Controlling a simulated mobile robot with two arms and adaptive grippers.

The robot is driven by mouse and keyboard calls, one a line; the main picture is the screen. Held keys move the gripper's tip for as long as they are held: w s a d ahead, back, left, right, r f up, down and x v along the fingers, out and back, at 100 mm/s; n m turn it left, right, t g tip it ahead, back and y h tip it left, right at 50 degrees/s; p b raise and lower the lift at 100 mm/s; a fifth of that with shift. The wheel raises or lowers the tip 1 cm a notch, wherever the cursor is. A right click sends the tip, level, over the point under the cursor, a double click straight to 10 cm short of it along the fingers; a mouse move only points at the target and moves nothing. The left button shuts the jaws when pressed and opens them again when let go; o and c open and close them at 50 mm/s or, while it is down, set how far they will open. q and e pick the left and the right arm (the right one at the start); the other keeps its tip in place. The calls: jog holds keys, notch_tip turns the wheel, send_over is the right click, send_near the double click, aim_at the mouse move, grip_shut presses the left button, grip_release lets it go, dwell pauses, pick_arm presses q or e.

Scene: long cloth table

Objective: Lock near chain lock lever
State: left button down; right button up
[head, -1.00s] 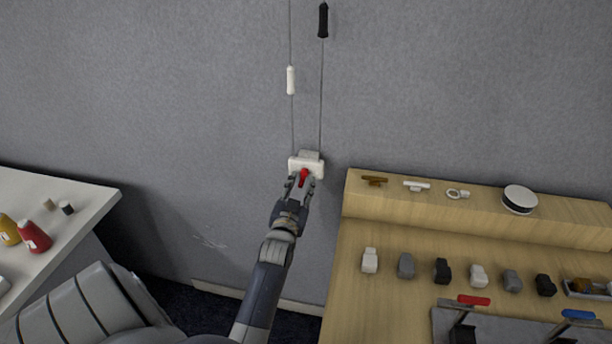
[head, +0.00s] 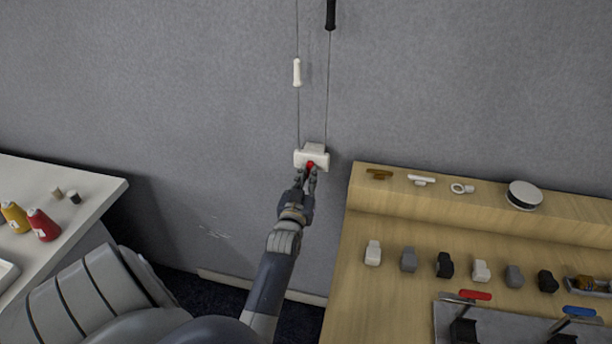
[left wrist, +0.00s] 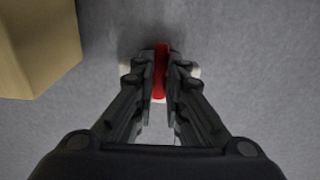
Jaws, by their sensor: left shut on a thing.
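The chain lock (head: 312,153) is a white block on the grey wall, with two thin cords running up from it. Its small red lever (head: 310,164) sits at the front of the block. My left gripper (head: 311,174) is just below the block. In the left wrist view the fingers (left wrist: 160,78) are shut on the red lever (left wrist: 161,70), one on each side. The fingers hide part of the lever and most of the white block there. My right gripper is not in view.
A white handle (head: 297,72) and a black handle (head: 331,14) hang on the cords above. A wooden bench (head: 390,210) with several small fittings stands at the right.

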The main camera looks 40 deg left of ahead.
pick_arm(q)
jog(key=c, duration=1.8)
grip_release()
jog(key=shift+w, duration=0.1)
jog(key=shift+o, duration=0.8)
jog(key=shift+w+a+f, duration=0.1)
jog(key=shift+f, duration=0.05)
jog(key=v, duration=0.7)
jog(key=shift+s, duration=0.25)
